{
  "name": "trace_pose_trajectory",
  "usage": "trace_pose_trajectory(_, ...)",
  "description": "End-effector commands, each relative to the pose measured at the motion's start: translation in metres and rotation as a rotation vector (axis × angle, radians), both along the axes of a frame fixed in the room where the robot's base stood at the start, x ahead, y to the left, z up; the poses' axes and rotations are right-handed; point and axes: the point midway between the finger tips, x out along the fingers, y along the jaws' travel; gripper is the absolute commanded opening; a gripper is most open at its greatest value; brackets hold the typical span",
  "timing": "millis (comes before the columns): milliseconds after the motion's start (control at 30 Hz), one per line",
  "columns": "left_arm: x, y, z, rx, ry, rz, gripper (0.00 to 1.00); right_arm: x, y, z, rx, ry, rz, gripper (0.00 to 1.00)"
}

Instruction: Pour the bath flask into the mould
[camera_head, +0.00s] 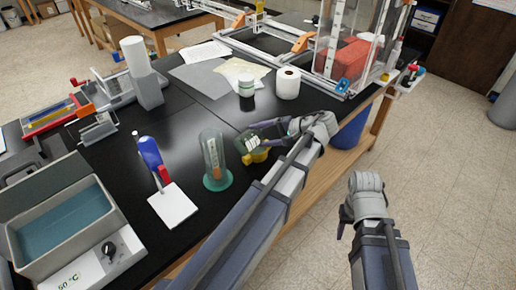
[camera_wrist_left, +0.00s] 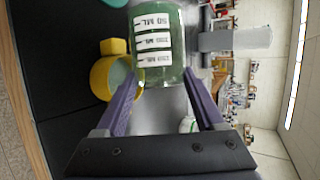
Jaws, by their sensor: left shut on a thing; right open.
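The flask (camera_head: 247,145), glass with green contents and white volume labels, is in my left gripper (camera_head: 268,136). In the left wrist view the flask (camera_wrist_left: 160,45) sits between the two fingers and looks tipped over on its side. Its mouth is not clear. A yellow round piece with an open hollow, which looks like the mould (camera_head: 256,156), is just below the flask in the head view, partly hidden. It also shows left of the flask in the left wrist view (camera_wrist_left: 101,78). My right gripper (camera_head: 348,214) is open and empty, off the table edge.
A glass cylinder on a green base (camera_head: 214,165) stands close left of the flask. A water bath (camera_head: 62,222), a white plate (camera_head: 173,206) and a blue-red tool (camera_head: 152,157) lie further left.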

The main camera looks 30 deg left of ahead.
Motion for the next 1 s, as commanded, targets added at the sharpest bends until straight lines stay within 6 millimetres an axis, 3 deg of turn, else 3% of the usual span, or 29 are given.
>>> trace_pose_trajectory(867, 0.003, 0.005, -0.003, 0.02, 0.057, 0.0, 0.12, 0.0, 0.0, -0.008, 0.0, 0.0, 0.0, 0.5)
trace_pose_trajectory(1000, -0.002, 0.0, 0.006, 0.001, 0.002, -0.001, 0.12, 0.0, 0.0, 0.006, 0.0, 0.0, 0.0, 0.5)
